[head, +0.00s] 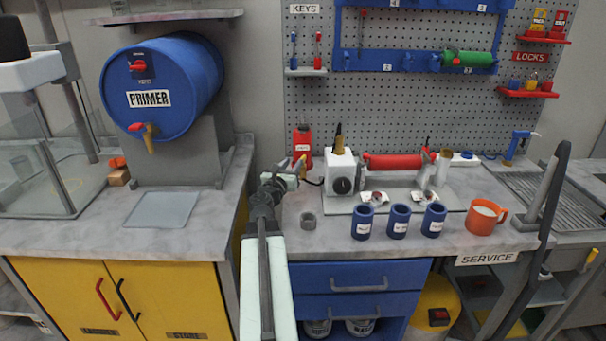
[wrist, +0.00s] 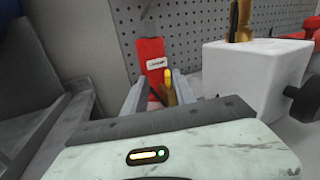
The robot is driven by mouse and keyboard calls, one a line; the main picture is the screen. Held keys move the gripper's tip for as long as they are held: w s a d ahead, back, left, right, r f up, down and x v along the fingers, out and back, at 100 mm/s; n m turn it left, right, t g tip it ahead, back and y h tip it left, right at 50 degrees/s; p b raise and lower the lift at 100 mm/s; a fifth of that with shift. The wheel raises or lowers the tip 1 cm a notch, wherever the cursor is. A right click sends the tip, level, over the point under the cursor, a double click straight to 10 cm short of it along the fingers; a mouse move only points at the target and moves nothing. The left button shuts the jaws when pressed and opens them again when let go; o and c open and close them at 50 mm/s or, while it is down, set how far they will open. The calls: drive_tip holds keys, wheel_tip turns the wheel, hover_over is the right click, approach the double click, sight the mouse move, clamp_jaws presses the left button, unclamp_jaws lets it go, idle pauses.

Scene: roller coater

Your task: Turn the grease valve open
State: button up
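A red can (head: 303,138) with a white label stands at the back of the counter; it also shows in the wrist view (wrist: 151,58). A small brass-yellow lever (wrist: 169,88) shows in front of it. This may be the grease valve, but its label cannot be read. My gripper (head: 299,170) is low over the counter, left of the white box. In the wrist view my gripper (wrist: 157,90) has its fingers apart, with the lever between them, nearer the right finger. I cannot tell whether they touch. The lever's base is hidden.
The white box (head: 340,172) with a black knob and brass top stands close on the right. A red roller (head: 392,161) lies behind. Several blue cups (head: 398,221) and an orange mug (head: 485,217) stand in front. A blue primer drum (head: 165,85) is left.

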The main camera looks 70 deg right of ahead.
sight(303, 157)
drive_tip(key=shift+s+f+m+g, duration=0.4)
drive_tip(key=shift+s+f+m, duration=0.15)
drive_tip(key=shift+m, duration=0.25)
drive_tip(key=d, duration=0.8)
drive_tip(key=shift+a, duration=0.1)
clamp_jaws()
